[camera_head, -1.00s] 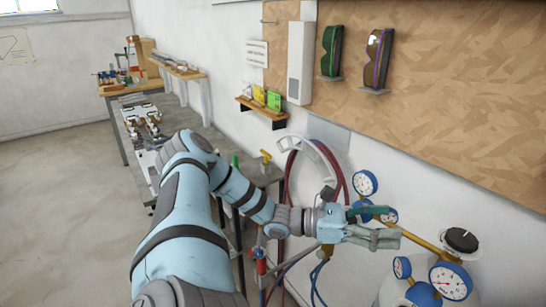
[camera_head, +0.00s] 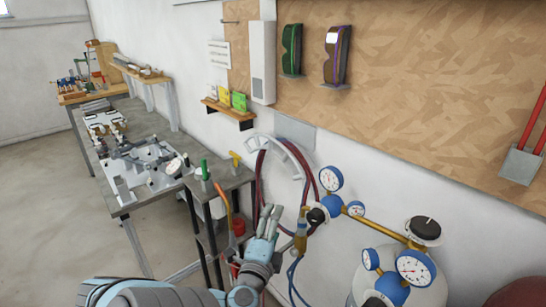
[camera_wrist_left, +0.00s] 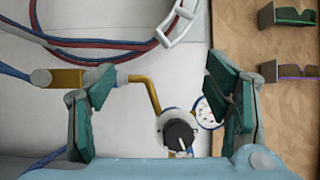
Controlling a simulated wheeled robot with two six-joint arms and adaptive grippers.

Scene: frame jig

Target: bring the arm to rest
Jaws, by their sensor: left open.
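My left gripper (camera_head: 268,220) is in the lower middle of the head view, with its arm coming in low from the left. In the left wrist view its two green-padded fingers (camera_wrist_left: 165,100) stand wide apart with nothing between them. Beyond them are a black knob (camera_wrist_left: 180,137), a brass pipe (camera_wrist_left: 146,88) and a gauge, which look apart from the fingers. In the head view the gripper is just left of the torch handle and hoses (camera_head: 301,238). My right gripper is not in view.
Gas cylinders with gauges (camera_head: 415,268) and a black valve knob (camera_head: 424,230) stand at right. A hose loop (camera_head: 285,165) hangs on the wall. A bench with a metal jig (camera_head: 145,170) is at left, beside a small rack (camera_head: 222,180). Open floor (camera_head: 50,220) lies left.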

